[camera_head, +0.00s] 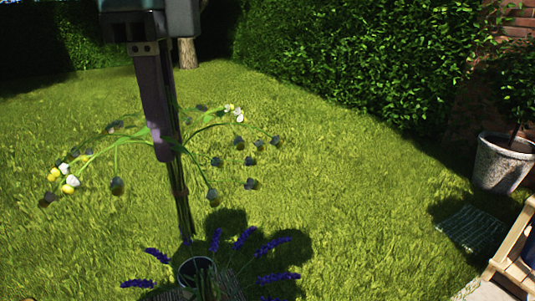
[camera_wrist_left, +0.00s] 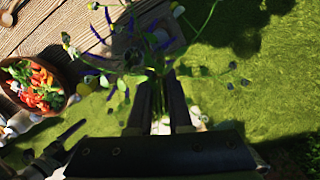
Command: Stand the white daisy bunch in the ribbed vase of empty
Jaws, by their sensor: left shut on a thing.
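My left gripper (camera_head: 171,150) reaches down from the top in the head view, shut on the stems of the daisy bunch. The bunch has arching green stems and small white (camera_head: 238,114) and yellow heads, with many heads dark in shade. In the left wrist view the bunch (camera_wrist_left: 150,58) spreads beyond the fingertips (camera_wrist_left: 159,82). Below the gripper, a dark round vessel mouth (camera_head: 196,270) shows at the bottom of the head view, apart from the flower heads. I cannot tell whether this is the ribbed vase. My right gripper is not in view.
Purple lavender spikes (camera_head: 272,246) fan around the vessel mouth. In the left wrist view, a wooden table (camera_wrist_left: 95,12) holds a bowl of salad (camera_wrist_left: 62,68). A potted plant (camera_head: 502,160) and wooden furniture (camera_head: 515,245) stand at the right over lawn.

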